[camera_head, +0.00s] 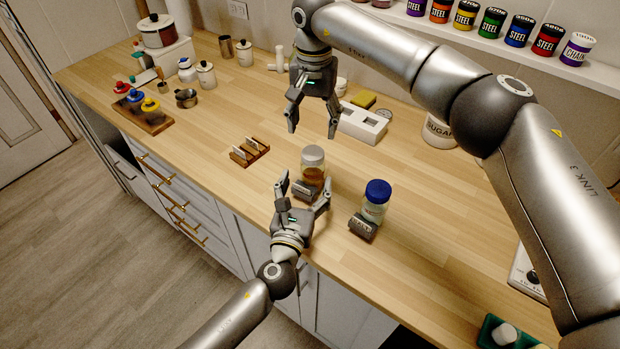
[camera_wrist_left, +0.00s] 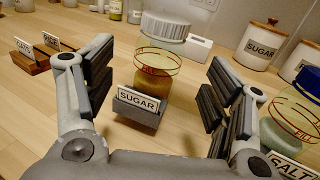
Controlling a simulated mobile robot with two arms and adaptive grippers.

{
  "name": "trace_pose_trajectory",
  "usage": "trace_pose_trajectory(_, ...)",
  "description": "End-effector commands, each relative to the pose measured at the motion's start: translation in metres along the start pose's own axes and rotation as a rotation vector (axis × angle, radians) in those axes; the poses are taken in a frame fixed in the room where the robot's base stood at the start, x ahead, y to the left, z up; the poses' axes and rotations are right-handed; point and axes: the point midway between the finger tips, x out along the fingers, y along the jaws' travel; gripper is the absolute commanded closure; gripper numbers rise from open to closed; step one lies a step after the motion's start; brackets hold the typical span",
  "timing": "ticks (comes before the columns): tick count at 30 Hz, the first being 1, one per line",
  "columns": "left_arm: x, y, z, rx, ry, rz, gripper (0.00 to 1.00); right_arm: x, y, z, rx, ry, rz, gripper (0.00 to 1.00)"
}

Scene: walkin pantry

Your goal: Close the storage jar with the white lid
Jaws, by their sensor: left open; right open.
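The storage jar (camera_head: 314,174) with brown contents stands upright behind a dark holder labelled SUGAR (camera_wrist_left: 138,107). It also shows in the left wrist view (camera_wrist_left: 155,75). The white lid (camera_head: 313,155) is on top of the jar, also seen in the left wrist view (camera_wrist_left: 165,27). I cannot tell whether it is fully seated. My left gripper (camera_head: 305,192) is open in front of the jar, its fingers spread to either side of it, apparently not touching. My right gripper (camera_head: 313,125) is open and empty, pointing down above and behind the lid.
A blue-lidded jar (camera_head: 375,202) with a SALT label stands to the right. A wooden card holder (camera_head: 249,152) is to the left. A white box (camera_head: 363,122) and a sugar canister (camera_head: 439,132) stand behind. The counter left of the jar is mostly clear.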

Motion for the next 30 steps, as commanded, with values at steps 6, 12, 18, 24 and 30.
trace_pose_trajectory(6,0.042,0.0,0.001,0.0,-0.001,0.001,0.24,0.0,0.0,0.0,0.0,0.0,0.0,0.36)
trace_pose_trajectory(12,0.066,0.0,0.0,0.0,0.0,0.0,0.24,0.0,0.0,0.0,0.0,0.0,0.0,0.36)
trace_pose_trajectory(18,0.075,0.0,0.0,-0.001,0.001,0.001,0.24,0.0,0.0,0.0,0.0,0.0,0.0,0.36)
trace_pose_trajectory(24,0.076,0.0,-0.001,-0.001,0.001,0.0,0.24,0.0,0.0,0.0,0.0,0.0,0.0,0.36)
trace_pose_trajectory(30,0.076,0.0,0.0,-0.001,0.001,0.0,0.4,0.0,0.0,0.0,0.0,0.0,0.0,0.36)
